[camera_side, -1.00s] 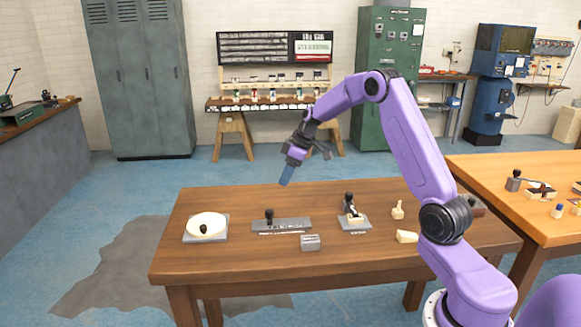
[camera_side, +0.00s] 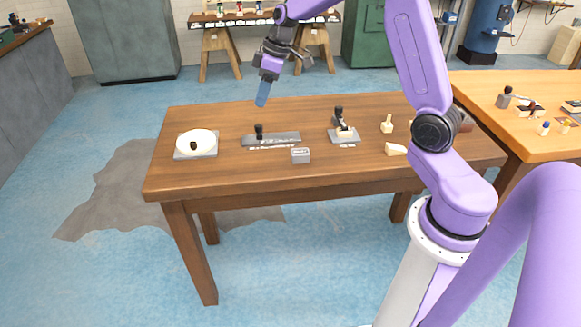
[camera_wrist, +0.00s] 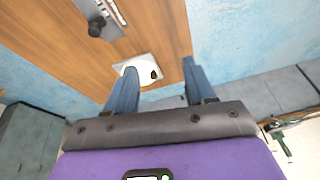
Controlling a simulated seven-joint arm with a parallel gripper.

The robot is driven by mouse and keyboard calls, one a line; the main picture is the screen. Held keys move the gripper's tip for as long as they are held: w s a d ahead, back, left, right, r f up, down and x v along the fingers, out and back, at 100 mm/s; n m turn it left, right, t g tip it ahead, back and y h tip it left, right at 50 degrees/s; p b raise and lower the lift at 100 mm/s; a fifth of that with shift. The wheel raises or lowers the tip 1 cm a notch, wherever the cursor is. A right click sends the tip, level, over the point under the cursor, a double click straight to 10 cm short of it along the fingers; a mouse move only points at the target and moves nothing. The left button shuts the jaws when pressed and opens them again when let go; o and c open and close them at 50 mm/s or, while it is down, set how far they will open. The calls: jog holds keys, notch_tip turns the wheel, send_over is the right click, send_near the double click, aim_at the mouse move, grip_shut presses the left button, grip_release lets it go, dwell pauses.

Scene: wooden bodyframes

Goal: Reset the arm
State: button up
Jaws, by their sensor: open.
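My gripper (camera_side: 263,92) hangs in the air above the back part of the wooden table (camera_side: 230,180), its blue fingers pointing down. In the wrist view its two fingers (camera_wrist: 159,85) stand apart with nothing between them. My arm is purple and reaches in from the right. No object is touched by the gripper in the side view.
On the table are a round white disc on a grey plate (camera_side: 196,143), a long grey bar with a black knob (camera_side: 272,139), a grey block (camera_side: 300,156), a black-handled device (camera_side: 342,130) and small cream pieces (camera_side: 396,149). Another table (camera_side: 480,90) stands right.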

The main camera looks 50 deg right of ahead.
jog(key=s+a+r+n+g, duration=0.2)
jog(key=s+a+n, duration=0.1)
jog(key=s+a, duration=1.4)
jog(key=s+d+n+h, duration=0.1)
jog(key=s+d, duration=0.1)
jog(key=s, duration=0.7)
jog(key=s+d+f+n+h, duration=0.1)
jog(key=s+d, duration=0.1)
jog(key=s, duration=0.8)
jog(key=shift+s+d+f, duration=0.25)
jog(key=shift+s+f, duration=0.05)
